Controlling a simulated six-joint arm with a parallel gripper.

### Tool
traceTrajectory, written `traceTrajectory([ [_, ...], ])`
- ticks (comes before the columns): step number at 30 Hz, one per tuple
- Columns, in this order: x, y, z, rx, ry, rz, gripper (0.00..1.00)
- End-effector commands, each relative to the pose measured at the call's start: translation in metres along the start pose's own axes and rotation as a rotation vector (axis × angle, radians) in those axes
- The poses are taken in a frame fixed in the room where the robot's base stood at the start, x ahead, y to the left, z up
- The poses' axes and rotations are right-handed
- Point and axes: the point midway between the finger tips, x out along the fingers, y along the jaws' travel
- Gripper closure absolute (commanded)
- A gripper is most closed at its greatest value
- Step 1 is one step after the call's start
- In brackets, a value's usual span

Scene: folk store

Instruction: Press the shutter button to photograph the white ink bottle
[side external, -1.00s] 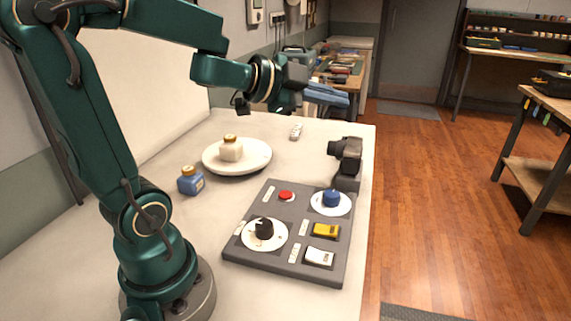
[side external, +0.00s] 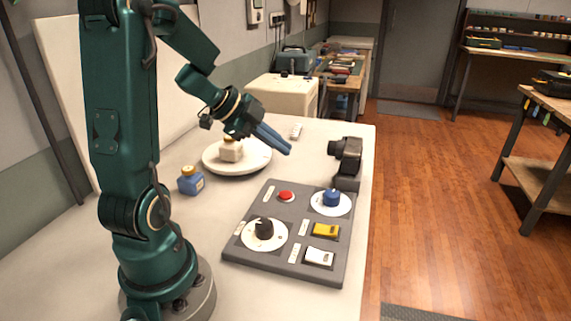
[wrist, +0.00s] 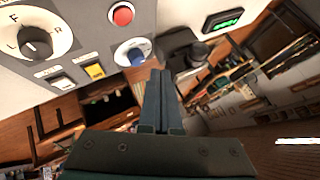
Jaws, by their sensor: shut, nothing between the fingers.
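The white ink bottle (side external: 230,150) with a gold cap stands on the round white turntable (side external: 262,168). A dark camera (side external: 347,158) stands on the table to its right, its lens side toward the bottle. The grey control panel (side external: 257,257) lies in front, with a red button (side external: 286,196) at its far left; the button also shows in the wrist view (wrist: 122,14). The pictures do not show which control is the shutter button. My gripper (side external: 289,150) is shut and empty, in the air between turntable and camera, beyond the red button. Its fingers (wrist: 155,99) show closed together in the wrist view.
The panel also bears a black knob (side external: 264,229), a blue knob (side external: 331,198), a yellow switch (side external: 326,230) and a white switch (side external: 319,257). A blue ink bottle (side external: 190,181) stands left of the turntable. A small display (wrist: 223,20) shows green characters.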

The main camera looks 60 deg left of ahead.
Motion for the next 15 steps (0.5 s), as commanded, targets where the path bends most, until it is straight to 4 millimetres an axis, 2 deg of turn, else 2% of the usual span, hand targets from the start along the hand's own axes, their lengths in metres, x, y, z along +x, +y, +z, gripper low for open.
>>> traceTrajectory([
  [5, 0.008, 0.006, 0.005, -0.005, 0.001, 0.003, 1.00],
  [15, 0.040, 0.030, 0.029, -0.008, 0.000, 0.005, 1.00],
])
